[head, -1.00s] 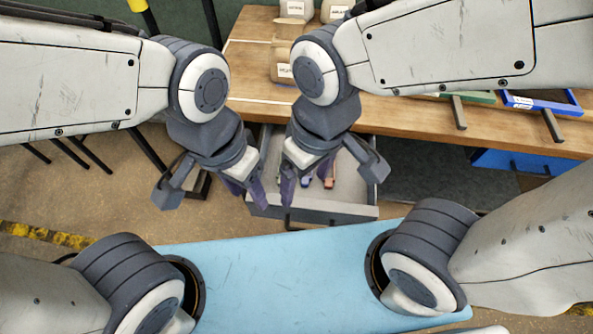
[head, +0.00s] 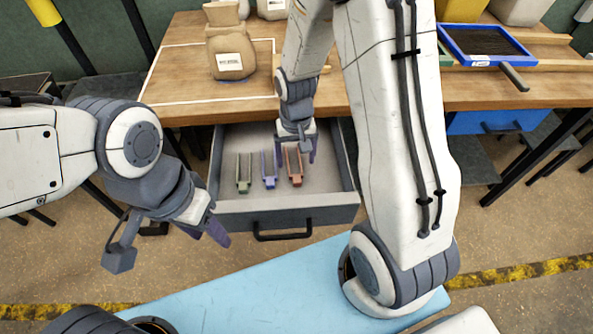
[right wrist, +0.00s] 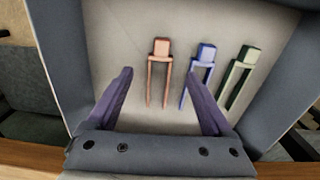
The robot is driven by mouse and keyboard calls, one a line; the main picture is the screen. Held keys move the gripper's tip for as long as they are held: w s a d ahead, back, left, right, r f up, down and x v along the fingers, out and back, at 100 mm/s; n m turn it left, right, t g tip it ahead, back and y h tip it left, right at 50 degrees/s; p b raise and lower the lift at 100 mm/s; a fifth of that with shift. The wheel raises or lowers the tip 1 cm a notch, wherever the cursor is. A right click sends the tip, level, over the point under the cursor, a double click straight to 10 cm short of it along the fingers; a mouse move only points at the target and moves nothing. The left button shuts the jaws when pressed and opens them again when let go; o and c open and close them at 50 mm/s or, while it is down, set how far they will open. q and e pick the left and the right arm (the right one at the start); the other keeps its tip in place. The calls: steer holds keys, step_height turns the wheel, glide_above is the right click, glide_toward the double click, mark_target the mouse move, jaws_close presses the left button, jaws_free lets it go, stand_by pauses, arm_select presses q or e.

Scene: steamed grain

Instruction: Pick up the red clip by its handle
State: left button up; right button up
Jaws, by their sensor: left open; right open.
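The red clip (head: 293,167) lies in the open drawer, right of the blue clip (head: 268,170) and the green clip (head: 243,172). In the right wrist view the red clip (right wrist: 160,72) has a block-like end and two long prongs pointing toward my gripper. The blue clip (right wrist: 202,68) and green clip (right wrist: 240,75) lie to its right there. My right gripper (head: 305,152) is open and empty over the drawer; in its wrist view its fingers (right wrist: 158,82) straddle the red clip's line, with the right finger near the blue clip. My left gripper (head: 215,232) is open and empty, left of the drawer front.
The grey drawer (head: 335,192) hangs open under the wooden table (head: 180,95), its handle (head: 283,235) facing me. A labelled sack (head: 228,50) and a blue-rimmed tray (head: 490,62) are on the tabletop. The drawer's front floor is bare.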

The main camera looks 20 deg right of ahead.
mark_target(296, 169)
step_height(296, 169, down, 6)
steer(key=shift+r+b, duration=0.25)
steer(key=shift+b, duration=0.25)
jaws_close()
